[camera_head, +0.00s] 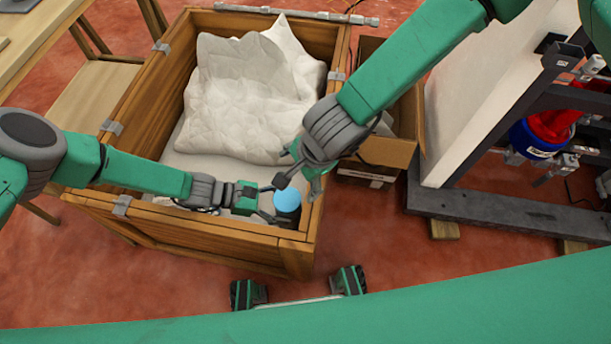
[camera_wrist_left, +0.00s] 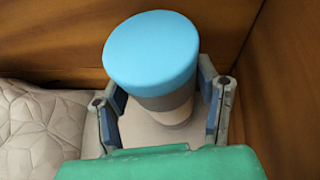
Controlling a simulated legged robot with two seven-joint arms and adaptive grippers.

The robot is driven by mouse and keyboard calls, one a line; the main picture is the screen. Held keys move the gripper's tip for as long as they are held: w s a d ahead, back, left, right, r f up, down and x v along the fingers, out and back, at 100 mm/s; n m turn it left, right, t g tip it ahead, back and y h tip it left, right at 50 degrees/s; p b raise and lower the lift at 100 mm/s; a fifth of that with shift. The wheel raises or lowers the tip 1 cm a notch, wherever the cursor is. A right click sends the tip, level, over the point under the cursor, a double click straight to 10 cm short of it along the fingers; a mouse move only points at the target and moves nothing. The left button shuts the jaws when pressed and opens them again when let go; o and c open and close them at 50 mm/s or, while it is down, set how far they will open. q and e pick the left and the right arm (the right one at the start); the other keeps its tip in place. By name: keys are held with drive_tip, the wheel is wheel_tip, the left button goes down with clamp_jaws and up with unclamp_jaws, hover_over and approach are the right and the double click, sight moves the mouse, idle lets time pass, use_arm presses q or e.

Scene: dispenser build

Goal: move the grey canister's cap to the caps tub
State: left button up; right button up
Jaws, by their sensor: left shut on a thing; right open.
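The grey canister (camera_wrist_left: 172,106) stands in a front corner of the wooden crate with its light-blue cap (camera_wrist_left: 150,50) on top. In the head view the cap (camera_head: 287,200) shows near the crate's front right corner, and the body is mostly hidden. My left gripper (camera_head: 270,205) is shut on the canister's body just below the cap; its fingers flank it in the left wrist view. My right gripper (camera_head: 298,184) is open, just above and behind the cap, and appears empty. I cannot tell whether it touches the cap. I cannot make out a caps tub.
The wooden crate (camera_head: 120,160) has high walls close around the canister. A pale quilted sack (camera_head: 235,100) fills its back part. An open cardboard box (camera_head: 385,152) stands right of the crate. A dark metal frame (camera_head: 480,205) with red and blue parts is farther right.

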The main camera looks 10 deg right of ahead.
sight(286, 198)
drive_tip(key=a+f+m, duration=0.1)
drive_tip(key=f+m, duration=0.2)
drive_tip(key=a+f+m+y, duration=0.1)
drive_tip(key=f+m, duration=0.2)
drive_tip(key=a+f+m, duration=0.1)
drive_tip(key=f+m, duration=0.2)
drive_tip(key=shift+s+a+f, duration=0.1)
drive_tip(key=shift+s+f, duration=0.25)
drive_tip(key=shift+f, duration=0.05)
idle(0.4)
drive_tip(key=shift+c, duration=0.4)
drive_tip(key=c, duration=1.3)
drive_tip(key=shift+r, duration=0.25)
drive_tip(key=shift+r, duration=0.95)
drive_tip(key=shift+r, duration=0.1)
